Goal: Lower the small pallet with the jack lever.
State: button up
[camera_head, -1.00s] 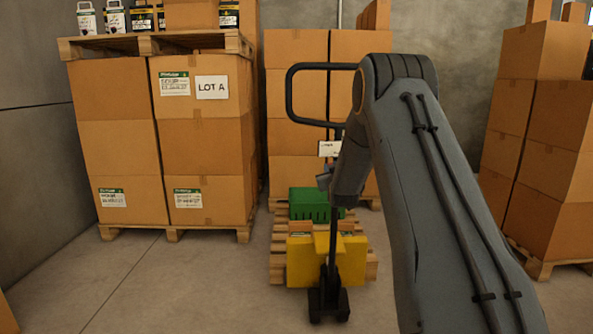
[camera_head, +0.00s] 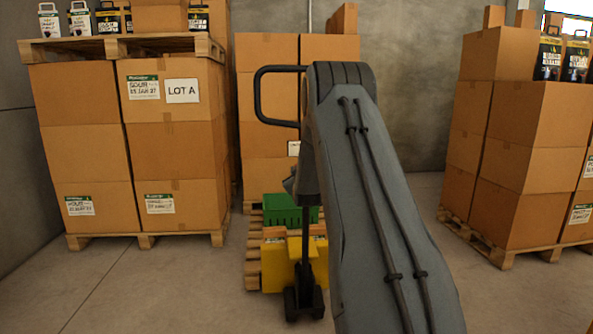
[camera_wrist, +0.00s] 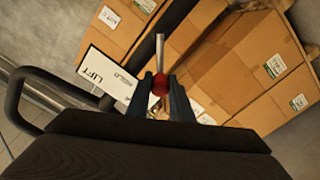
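The pallet jack has a yellow body (camera_head: 308,262) and a black loop handle (camera_head: 257,95). The small pallet (camera_head: 253,268) lies low on it with a green crate (camera_head: 285,211) on top. In the wrist view the jack lever is a metal rod (camera_wrist: 160,50) with a red ball knob (camera_wrist: 160,84). My gripper (camera_wrist: 160,88) has one finger on each side of the knob, close against it, and looks shut on it. A white label (camera_wrist: 103,75) reading LIFT and HOLD is left of the lever; its far end is partly covered. In the head view my arm hides the gripper and lever.
A loaded pallet of boxes marked LOT A (camera_head: 180,92) stands at the left. Another box stack (camera_head: 510,150) on a pallet is at the right. More boxes (camera_head: 268,60) stand behind the jack. Bare floor (camera_head: 150,290) lies in front at left.

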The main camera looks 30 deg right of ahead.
jog(key=o, duration=0.5)
jog(key=shift+s+d, duration=0.1)
jog(key=shift+c, duration=0.2)
jog(key=v, duration=0.7)
jog(key=shift+s+a, duration=0.3)
jog(key=shift+f, duration=0.15)
